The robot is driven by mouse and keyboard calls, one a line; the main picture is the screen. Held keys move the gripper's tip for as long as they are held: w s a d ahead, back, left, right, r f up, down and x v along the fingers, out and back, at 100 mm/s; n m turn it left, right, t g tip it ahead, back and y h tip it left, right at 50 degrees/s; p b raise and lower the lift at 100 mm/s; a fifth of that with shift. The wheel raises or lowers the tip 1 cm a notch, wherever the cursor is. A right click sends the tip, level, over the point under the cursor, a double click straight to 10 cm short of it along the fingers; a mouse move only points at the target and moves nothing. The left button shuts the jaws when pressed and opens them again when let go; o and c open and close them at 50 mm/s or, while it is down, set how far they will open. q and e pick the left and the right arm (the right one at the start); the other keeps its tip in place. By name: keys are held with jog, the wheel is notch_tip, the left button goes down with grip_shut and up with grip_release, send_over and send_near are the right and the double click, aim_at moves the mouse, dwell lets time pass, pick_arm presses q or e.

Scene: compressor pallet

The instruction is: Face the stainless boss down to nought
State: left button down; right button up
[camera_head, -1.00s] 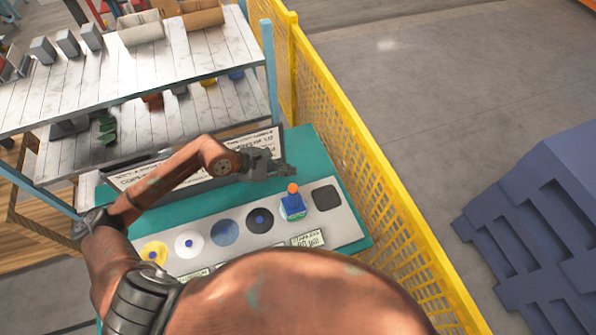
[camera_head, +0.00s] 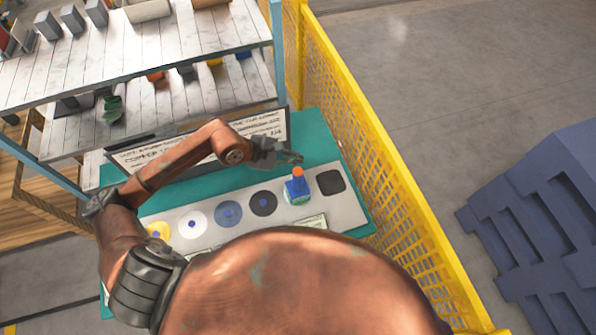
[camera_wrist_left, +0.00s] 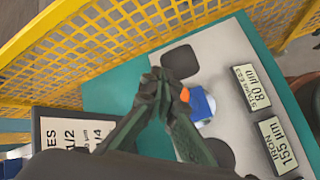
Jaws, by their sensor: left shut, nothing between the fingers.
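A pale board (camera_head: 345,212) on a teal table carries a row of round discs: yellow (camera_head: 157,230), white (camera_head: 192,224), blue (camera_head: 228,213) and black (camera_head: 263,203). A blue block with an orange knob (camera_head: 297,186) stands on the board right of the black disc, and a dark rounded square pad (camera_head: 331,182) is at the right end. I cannot tell which piece is the stainless boss. My left gripper (camera_head: 298,158) is shut and empty, just behind the blue block. My right gripper is not in view.
A yellow mesh fence (camera_head: 375,150) runs close along the table's right side. A lettered sign (camera_head: 262,124) stands behind the board, below a shelf (camera_head: 130,60). Number cards, one reading 80 µm (camera_wrist_left: 251,86), lie at the board's front. My arm hides the near edge.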

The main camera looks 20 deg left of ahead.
aim_at(296, 172)
pick_arm(q)
notch_tip(296, 172, down, 5)
jog(key=b, duration=0.3)
jog(key=shift+f, duration=0.15)
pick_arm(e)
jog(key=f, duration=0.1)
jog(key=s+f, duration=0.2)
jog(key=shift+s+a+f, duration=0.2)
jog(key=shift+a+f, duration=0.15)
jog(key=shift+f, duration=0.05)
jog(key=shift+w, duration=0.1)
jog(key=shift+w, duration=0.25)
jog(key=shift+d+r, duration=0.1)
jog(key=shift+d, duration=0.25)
pick_arm(q)
jog(key=shift+f+b, duration=0.4)
jog(key=shift+b, duration=0.35)
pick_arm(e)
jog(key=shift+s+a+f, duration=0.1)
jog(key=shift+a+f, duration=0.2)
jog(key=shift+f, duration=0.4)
